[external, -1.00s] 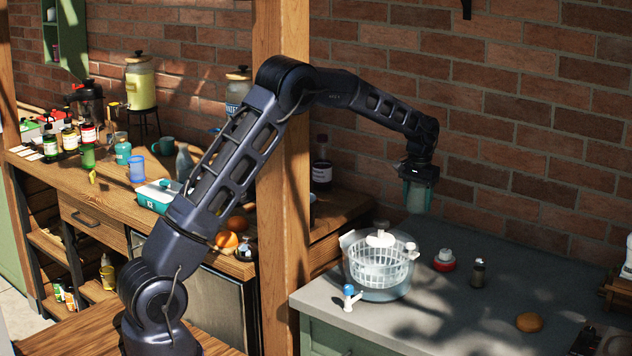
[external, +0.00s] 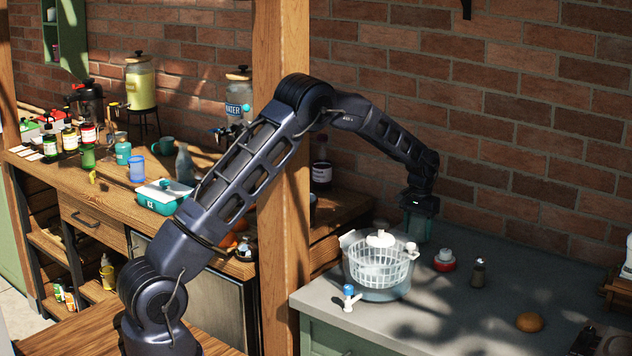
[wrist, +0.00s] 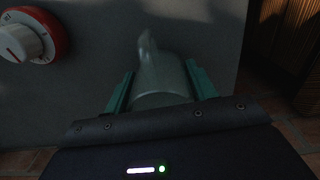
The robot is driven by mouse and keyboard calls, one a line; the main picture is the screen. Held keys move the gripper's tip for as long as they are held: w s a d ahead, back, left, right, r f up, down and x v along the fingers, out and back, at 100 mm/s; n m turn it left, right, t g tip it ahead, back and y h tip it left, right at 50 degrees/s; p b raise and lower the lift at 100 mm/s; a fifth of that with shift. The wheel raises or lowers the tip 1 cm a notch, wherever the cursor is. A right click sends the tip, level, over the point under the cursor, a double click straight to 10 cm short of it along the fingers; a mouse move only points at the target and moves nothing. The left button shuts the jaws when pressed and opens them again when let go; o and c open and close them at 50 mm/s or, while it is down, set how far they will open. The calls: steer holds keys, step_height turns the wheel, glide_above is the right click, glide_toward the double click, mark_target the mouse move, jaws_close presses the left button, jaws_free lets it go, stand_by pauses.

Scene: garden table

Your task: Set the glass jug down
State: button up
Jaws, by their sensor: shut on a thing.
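The glass jug (wrist: 160,72) is clear and greyish, with its spout pointing away in the wrist view. My gripper (wrist: 160,88) is shut on it, with one green finger on each side. In the external view my gripper (external: 419,215) is at the back of the grey counter (external: 470,318), behind the salad spinner. The jug (external: 418,232) shows faintly below the fingers there. Its lower part is partly hidden by the spinner, and I cannot tell whether its base touches the counter.
A clear salad spinner with a white basket (external: 380,265) stands in front of the jug. A red and white kitchen timer (external: 445,260) stands close on the right, and a small shaker (external: 478,272) is farther right. The brick wall (external: 530,180) rises behind. A bread roll (external: 529,322) lies at the right.

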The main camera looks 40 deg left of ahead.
steer(key=shift+f, duration=0.45)
steer(key=shift+f, duration=0.1)
steer(key=o, duration=1.1)
steer(key=shift+c, duration=0.2)
step_height(320, 180, up, 8)
steer(key=shift+f, duration=0.1)
